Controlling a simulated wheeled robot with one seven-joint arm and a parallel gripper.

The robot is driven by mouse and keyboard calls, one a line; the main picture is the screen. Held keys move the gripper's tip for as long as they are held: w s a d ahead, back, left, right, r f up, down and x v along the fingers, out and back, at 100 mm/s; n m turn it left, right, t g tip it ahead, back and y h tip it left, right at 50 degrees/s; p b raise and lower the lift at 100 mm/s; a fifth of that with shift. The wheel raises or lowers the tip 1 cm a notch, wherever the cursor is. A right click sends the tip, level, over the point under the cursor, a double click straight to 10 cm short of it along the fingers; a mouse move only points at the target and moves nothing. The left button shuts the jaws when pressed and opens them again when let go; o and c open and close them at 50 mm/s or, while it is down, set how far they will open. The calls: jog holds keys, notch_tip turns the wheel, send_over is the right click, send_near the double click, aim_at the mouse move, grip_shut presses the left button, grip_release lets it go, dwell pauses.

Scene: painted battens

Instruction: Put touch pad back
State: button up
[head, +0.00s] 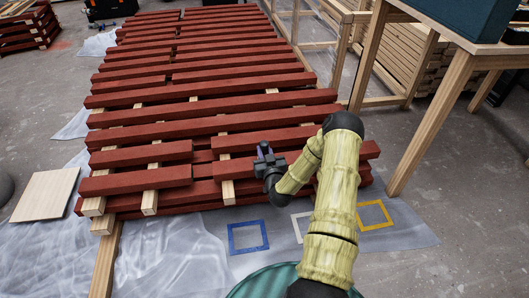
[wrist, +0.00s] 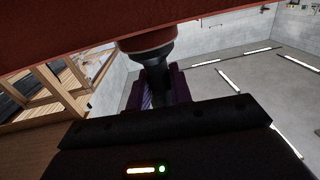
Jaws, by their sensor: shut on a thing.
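My gripper (head: 266,158) is over the near part of the stacked red battens, right of the gap between two short ones. In the wrist view my gripper (wrist: 157,92) has its purple fingers shut on a dark neck with a wide round, reddish-brown end, apparently the touch pad (wrist: 147,44). The pad's round end is close to a dark red batten (wrist: 90,22) across the top of that view. I cannot tell whether they touch. In the head view the pad is hidden or too small to make out. Blue (head: 248,237), white (head: 301,226) and yellow (head: 374,215) square outlines lie on the sheet in front.
Red battens (head: 205,85) on pale bearers fill the middle. A wooden table (head: 460,45) stands at the right, its leg near the yellow outline. A pale board (head: 45,195) lies at the left. The plastic sheet (head: 150,255) is open in front.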

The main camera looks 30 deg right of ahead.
jog(key=o, duration=0.8)
jog(key=shift+f, duration=0.1)
jog(key=shift+s+r, duration=0.1)
jog(key=shift+r, duration=0.1)
jog(key=p+v, duration=0.6)
jog(key=v, duration=0.6)
jog(key=shift+f, duration=0.1)
